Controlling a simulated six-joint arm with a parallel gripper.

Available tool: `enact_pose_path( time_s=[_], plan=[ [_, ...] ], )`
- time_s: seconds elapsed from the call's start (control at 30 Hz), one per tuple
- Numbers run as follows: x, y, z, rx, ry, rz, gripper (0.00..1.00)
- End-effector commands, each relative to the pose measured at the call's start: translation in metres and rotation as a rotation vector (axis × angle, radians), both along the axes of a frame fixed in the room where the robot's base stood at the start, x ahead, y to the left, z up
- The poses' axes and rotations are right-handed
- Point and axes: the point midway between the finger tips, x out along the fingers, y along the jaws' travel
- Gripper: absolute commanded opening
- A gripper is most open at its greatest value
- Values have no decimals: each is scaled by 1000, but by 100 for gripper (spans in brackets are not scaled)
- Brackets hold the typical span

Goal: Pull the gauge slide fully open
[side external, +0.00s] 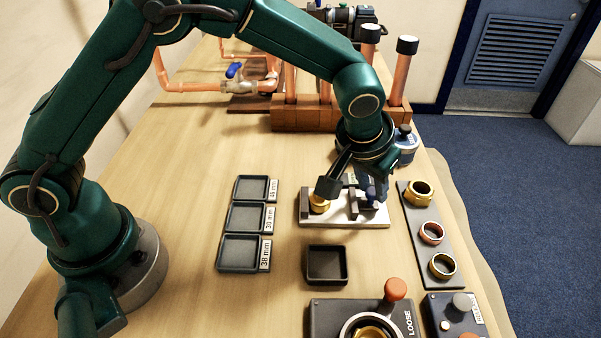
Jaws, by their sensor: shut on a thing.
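The gauge (375,219) is a pale base plate with dark upright blocks and a slide on it, in the middle of the side external view. A brass ring (319,203) sits at the left end of its plate. My gripper (352,190) points down over the gauge and is shut on the gauge slide. The fingers and dark blocks overlap, so the exact contact is hard to see. A small blue part (371,193) shows at the right of the gripper. How far the slide stands open cannot be told.
Three labelled trays (223,240) lie left of the gauge and an empty dark tray (327,281) in front. A dark rack (416,232) with three rings stands right. Copper pipes in a wooden block (300,118) stand behind. A LOOSE-marked station (325,315) is at the front.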

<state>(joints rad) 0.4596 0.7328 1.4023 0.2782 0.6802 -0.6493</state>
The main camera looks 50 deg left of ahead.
Motion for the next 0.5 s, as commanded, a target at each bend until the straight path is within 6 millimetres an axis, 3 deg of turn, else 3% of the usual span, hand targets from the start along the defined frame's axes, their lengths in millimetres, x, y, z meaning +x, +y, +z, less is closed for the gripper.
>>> enact_pose_path(
  time_s=[0.27, 0.3, 0.37, 0.5],
  plan=[
    [4, -4, 1, -12, -16, -4, 0],
    [4, -4, 1, -12, -16, -4, 38],
    [4, -4, 1, -12, -15, -5, 60],
    [3, -3, 1, -9, -12, -4, 60]
  ],
)
